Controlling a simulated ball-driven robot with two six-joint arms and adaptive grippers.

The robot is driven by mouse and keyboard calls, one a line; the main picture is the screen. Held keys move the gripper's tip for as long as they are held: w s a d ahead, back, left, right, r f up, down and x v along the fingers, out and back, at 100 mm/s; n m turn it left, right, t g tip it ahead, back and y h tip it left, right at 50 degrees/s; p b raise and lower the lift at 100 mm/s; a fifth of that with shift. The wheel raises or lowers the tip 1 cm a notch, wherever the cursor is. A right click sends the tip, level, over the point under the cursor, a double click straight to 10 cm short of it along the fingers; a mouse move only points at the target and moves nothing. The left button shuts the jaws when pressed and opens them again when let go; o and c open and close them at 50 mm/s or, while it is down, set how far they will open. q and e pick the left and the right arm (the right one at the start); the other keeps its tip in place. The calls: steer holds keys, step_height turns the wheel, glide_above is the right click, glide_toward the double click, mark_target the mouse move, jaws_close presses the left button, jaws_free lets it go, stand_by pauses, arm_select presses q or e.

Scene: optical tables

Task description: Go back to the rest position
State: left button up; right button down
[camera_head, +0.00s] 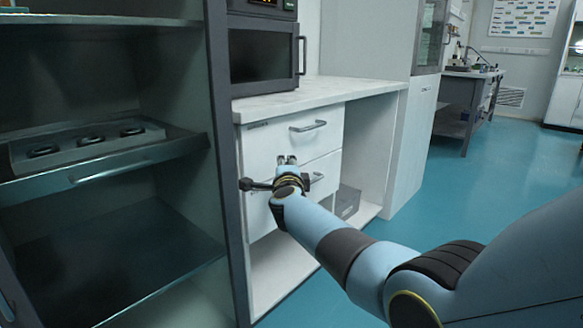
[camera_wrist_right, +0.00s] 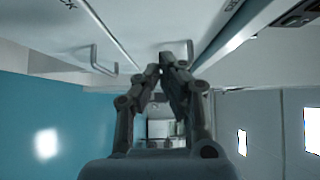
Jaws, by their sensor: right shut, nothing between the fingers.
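My right gripper (camera_head: 287,160) is shut and empty in front of the white drawer unit. Its arm reaches in from the lower right of the head view. In the right wrist view its two fingers (camera_wrist_right: 165,66) come together at the tips with nothing between them. The upper drawer (camera_head: 275,140) and the lower drawer (camera_head: 322,165) look closed; my gripper and wrist cover part of the lower one. My left gripper is not in view.
A cabinet with a pull-out shelf (camera_head: 110,158) bearing a tray of dark rings stands at left. A microwave (camera_head: 262,54) sits above the countertop (camera_head: 330,90). A grey box (camera_head: 346,202) is in the open bay. Blue floor (camera_head: 450,190) is clear at right.

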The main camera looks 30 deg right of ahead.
steer(key=s+a+f+n+g+y+p, duration=0.1)
steer(key=s+f+n+g+p, duration=0.15)
steer(key=s+f, duration=0.8)
steer(key=s+f+n+g+y+p, duration=0.15)
steer(key=s+f+n, duration=0.25)
steer(key=s+f, duration=0.7)
steer(key=s+a+f+n+g+y+p, duration=0.1)
steer(key=s+f+n+g+y+p, duration=0.35)
steer(key=s, duration=1.05)
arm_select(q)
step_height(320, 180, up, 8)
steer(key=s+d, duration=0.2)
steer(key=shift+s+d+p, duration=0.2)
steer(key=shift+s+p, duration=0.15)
arm_select(e)
steer(key=s+f+n+g, duration=0.2)
steer(key=s+f+n, duration=0.2)
steer(key=s, duration=0.9)
steer(key=s+d+f+n+g, duration=0.1)
steer(key=s+f+n+g, duration=0.2)
steer(key=s, duration=1)
steer(key=s+d+f+n+g+h, duration=0.1)
steer(key=s+f+n, duration=0.3)
steer(key=s, duration=0.9)
step_height(320, 180, down, 3)
steer(key=shift+s+r+n+g, duration=0.2)
steer(key=shift+s+n+g, duration=0.15)
steer(key=shift+g, duration=0.5)
